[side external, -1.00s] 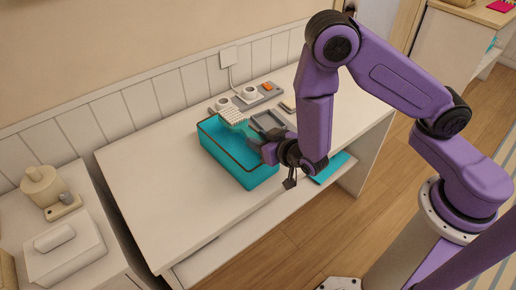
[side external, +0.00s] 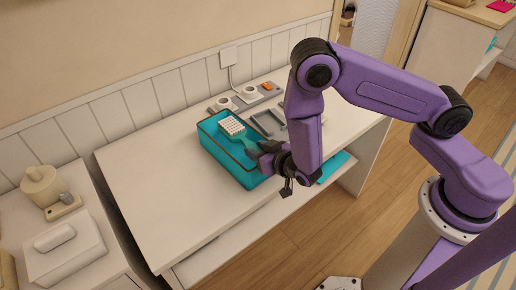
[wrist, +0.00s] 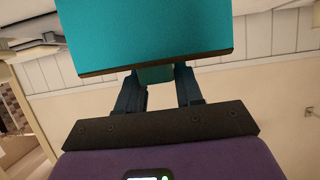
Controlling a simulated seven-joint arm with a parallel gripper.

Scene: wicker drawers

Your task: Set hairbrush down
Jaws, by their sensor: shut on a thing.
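The hairbrush (side external: 232,126) has a pale bristled head and a teal handle. Its head is over the inside of the teal basket (side external: 227,165), bristles facing up toward the side camera. My gripper (side external: 258,152) is shut on the handle at the basket's right side. In the wrist view, my gripper's fingers (wrist: 158,88) flank a piece of the teal handle (wrist: 155,74). The basket's outer wall (wrist: 150,35), with its dark rim, hides the rest of the brush there. I cannot tell whether the brush touches the basket floor.
The basket stands on a white desk (side external: 150,165). Behind it are a power strip (side external: 251,98) and an orange item (side external: 267,86). Grey trays (side external: 268,120) lie to its right. The desk's left part is clear. A teal item (side external: 333,167) lies lower right.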

